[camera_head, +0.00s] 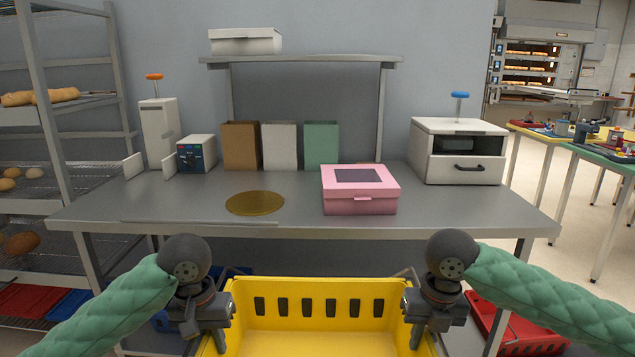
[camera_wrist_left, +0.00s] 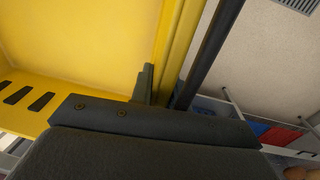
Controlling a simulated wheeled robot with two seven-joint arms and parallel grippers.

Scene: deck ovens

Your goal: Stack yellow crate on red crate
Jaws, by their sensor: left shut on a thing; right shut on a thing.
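The yellow crate (camera_head: 318,290) is held between my two grippers at the bottom middle of the head view, in front of the grey table. It looks empty and its near part is cut off by the frame. My left gripper (camera_head: 222,310) is shut on its left rim. The left wrist view shows the yellow wall (camera_wrist_left: 168,50) between the fingers. My right gripper (camera_head: 412,308) is shut on its right rim. A red crate (camera_head: 518,335) shows on the floor at the lower right, partly hidden behind my right arm.
The grey table (camera_head: 300,228) bears a pink box (camera_head: 360,190), a gold disc (camera_head: 254,203), paper bags and a white oven-like box (camera_head: 458,150). A rack (camera_head: 60,140) with bread stands at left, with red and blue crates low down. Open floor lies at right.

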